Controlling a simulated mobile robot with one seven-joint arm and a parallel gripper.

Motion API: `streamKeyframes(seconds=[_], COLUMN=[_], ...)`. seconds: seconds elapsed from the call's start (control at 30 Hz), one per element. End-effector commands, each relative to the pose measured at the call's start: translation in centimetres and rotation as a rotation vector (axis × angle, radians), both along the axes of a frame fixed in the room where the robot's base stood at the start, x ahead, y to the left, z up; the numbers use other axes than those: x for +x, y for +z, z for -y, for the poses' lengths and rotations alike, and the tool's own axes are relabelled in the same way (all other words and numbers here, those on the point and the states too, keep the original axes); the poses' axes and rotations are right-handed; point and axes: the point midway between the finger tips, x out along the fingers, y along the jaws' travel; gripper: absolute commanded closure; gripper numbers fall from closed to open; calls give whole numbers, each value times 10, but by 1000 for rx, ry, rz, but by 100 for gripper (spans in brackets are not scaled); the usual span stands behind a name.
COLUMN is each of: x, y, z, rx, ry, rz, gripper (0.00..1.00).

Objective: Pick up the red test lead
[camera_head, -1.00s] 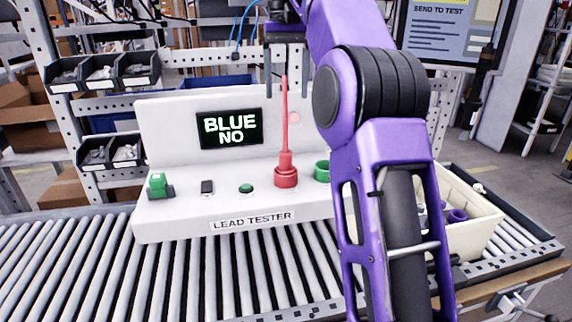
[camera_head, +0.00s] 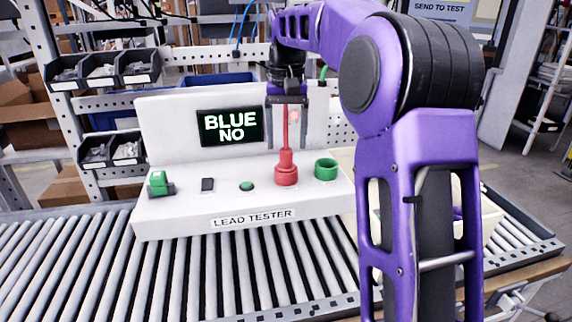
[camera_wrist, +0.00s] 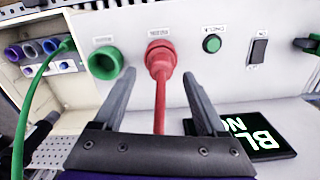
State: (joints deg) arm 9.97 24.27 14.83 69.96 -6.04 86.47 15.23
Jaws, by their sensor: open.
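The red test lead (camera_head: 286,168) stands upright on the white lead tester (camera_head: 195,220), with a thick red base and a thin red stem. In the wrist view the red lead (camera_wrist: 160,75) lies between the two fingers. My gripper (camera_head: 287,146) is open and points down over the lead, with one finger on each side of the stem. In the wrist view my gripper (camera_wrist: 158,85) shows gaps between both fingers and the lead. The top of the stem is hidden behind my gripper's body.
An empty green socket (camera_head: 326,169) is right of the lead. A green button (camera_head: 246,186), black switch (camera_head: 207,185) and green clip (camera_head: 159,184) are to the left. The screen (camera_head: 230,127) reads BLUE NO. A bin with coloured ends and a green lead (camera_wrist: 40,85) shows in the wrist view.

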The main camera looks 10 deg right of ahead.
Motion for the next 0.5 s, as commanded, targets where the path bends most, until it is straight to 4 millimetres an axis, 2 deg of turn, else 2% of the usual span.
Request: streamKeyframes(seconds=[0.2, 0.33, 0.5], x=[-1, 0, 0], y=[-33, -41, -41], z=[-1, -1, -2], rx=[0, -1, -1], ry=[-1, -1, -1], rz=[-4, -1, -1], gripper=[26, 26, 26])
